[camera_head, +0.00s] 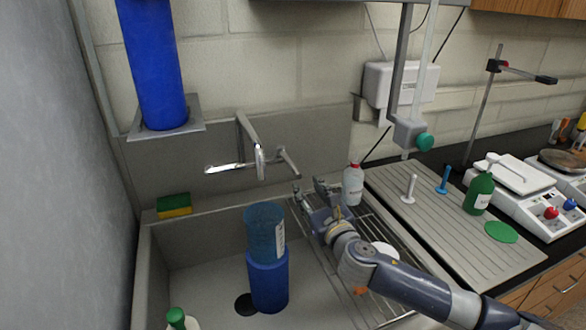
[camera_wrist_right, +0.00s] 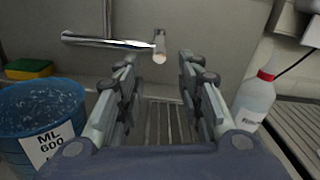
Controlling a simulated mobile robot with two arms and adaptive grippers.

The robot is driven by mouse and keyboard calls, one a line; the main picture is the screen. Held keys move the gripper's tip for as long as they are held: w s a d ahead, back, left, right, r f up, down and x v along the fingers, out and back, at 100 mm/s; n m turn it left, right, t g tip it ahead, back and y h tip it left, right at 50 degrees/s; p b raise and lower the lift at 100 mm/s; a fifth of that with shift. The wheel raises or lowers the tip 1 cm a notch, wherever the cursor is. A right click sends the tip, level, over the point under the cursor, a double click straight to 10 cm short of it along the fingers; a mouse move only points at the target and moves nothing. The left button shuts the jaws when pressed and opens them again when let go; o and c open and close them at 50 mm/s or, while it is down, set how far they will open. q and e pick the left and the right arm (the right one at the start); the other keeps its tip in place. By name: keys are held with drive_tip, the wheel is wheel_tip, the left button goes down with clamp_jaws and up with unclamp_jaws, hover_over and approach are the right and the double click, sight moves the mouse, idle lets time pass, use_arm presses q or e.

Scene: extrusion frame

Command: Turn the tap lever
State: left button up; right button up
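The chrome tap (camera_head: 250,135) is fixed to the wall panel behind the sink. A bright horizontal bar, apparently its lever (camera_head: 228,167), points left beside the downward spout. In the right wrist view the lever (camera_wrist_right: 95,41) runs across the upper left, and the round spout end (camera_wrist_right: 160,57) shows beyond the gap between the fingers. My right gripper (camera_head: 309,191) is open and empty, right of the tap and nearer the camera, over the drying rack. Its two fingers (camera_wrist_right: 158,68) are wide apart and touch nothing visible. My left gripper is out of view.
A blue beaker (camera_head: 264,231) stands on a blue cylinder (camera_head: 268,282) in the sink (camera_head: 208,290), left of my right gripper. A red-capped bottle (camera_head: 353,186) stands close on its right. A sponge (camera_head: 174,206) lies on the sink's back-left ledge.

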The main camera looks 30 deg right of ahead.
sight(295, 168)
drive_tip(key=shift+w+d+r, duration=0.1)
drive_tip(key=shift+w+r, duration=0.05)
drive_tip(key=shift+w, duration=0.25)
drive_tip(key=p+x, duration=0.2)
drive_tip(key=x, duration=0.7)
drive_tip(key=shift+w, duration=0.3)
clamp_jaws()
